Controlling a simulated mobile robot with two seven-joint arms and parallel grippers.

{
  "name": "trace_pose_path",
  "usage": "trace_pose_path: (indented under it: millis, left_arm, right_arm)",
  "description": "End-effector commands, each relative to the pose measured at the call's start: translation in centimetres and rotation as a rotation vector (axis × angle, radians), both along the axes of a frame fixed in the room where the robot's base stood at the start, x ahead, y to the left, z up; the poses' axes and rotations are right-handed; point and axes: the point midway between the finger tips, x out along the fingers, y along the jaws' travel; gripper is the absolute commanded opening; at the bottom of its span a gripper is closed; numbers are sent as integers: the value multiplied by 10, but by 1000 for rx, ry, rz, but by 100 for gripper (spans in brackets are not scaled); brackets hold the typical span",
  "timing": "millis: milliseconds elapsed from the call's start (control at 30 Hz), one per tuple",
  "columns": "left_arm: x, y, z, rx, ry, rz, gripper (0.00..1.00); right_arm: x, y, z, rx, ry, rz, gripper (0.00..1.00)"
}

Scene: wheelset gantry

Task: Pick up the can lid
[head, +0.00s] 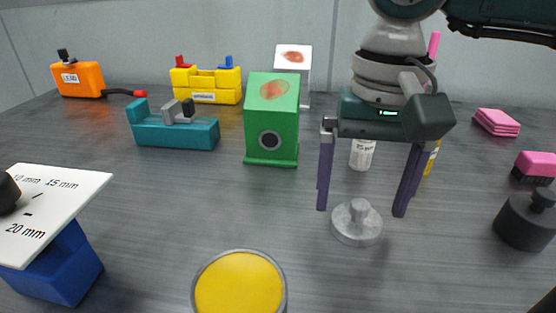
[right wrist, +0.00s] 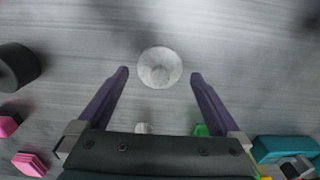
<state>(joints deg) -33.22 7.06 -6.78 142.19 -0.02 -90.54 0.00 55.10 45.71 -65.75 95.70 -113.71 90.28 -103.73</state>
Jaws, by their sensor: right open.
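The can lid (head: 357,230) is a grey metal disc with an upright knob, lying flat on the table. My right gripper (head: 361,210) points down over it with its two purple fingers spread wide. In the right wrist view the lid (right wrist: 160,68) shows as a pale round disc between the fingertips of the right gripper (right wrist: 160,74), with a gap on both sides. Nothing is held. I cannot tell exactly how high the fingertips are above the table. My left gripper is not in view.
An open can with yellow contents (head: 238,286) stands at the front. A white bottle (head: 362,153) stands behind the lid. A green box (head: 271,125) is left of the gripper, and a dark weight (head: 525,222) is at right. The table around the lid is clear.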

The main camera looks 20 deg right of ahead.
Motion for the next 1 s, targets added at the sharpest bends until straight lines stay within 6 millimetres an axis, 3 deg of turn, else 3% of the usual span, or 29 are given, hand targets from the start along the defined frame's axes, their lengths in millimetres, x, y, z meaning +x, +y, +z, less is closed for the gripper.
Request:
trace_pose_path:
  millis: [133, 400, 1000]
  left_arm:
    - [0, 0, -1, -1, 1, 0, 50]
    - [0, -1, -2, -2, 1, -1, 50]
    - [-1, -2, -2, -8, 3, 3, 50]
  right_arm:
    - [0, 0, -19, 1, 2, -1, 100]
    - [0, 0, -22, 1, 0, 0, 100]
    - [0, 0, -21, 2, -1, -1, 32]
